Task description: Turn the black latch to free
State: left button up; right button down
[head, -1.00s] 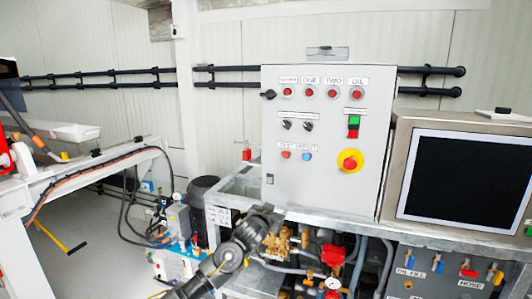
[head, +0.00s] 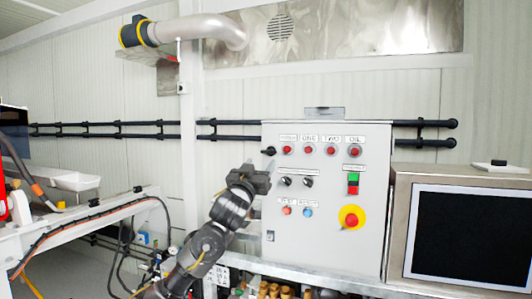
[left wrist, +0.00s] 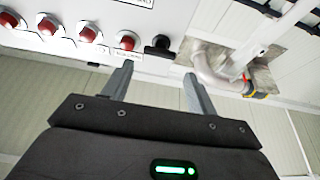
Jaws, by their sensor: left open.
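The black latch (head: 268,151) sticks out at the upper left edge of the grey control cabinet (head: 330,240). In the left wrist view the latch (left wrist: 158,46) lies beyond the fingertips, roughly in line with the gap between them. My left gripper (head: 262,174) is just below the latch in the head view, in front of the cabinet's left edge. It also shows in the left wrist view (left wrist: 158,78), with its two fingers apart and nothing between them. No contact with the latch shows. My right gripper is not in view.
The cabinet face carries red lamps (head: 309,150), black selector knobs (head: 286,181) and a yellow-ringed red stop button (head: 351,218). A dark screen (head: 468,235) stands at the right. Black pipes (head: 100,129) run along the wall. A white beam frame (head: 80,225) is at the left.

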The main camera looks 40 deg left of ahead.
aim_at(268, 153)
pick_arm(q)
jog(key=p+x, duration=0.1)
jog(key=x, duration=0.3)
jog(key=shift+w+a+r+p, duration=0.1)
jog(key=shift+w+r+p, duration=0.1)
jog(key=shift+w+p, duration=0.15)
jog(key=shift+w+a+r, duration=0.15)
jog(key=shift+w+a, duration=0.05)
jog(key=shift+w, duration=0.45)
jog(key=c, duration=0.7)
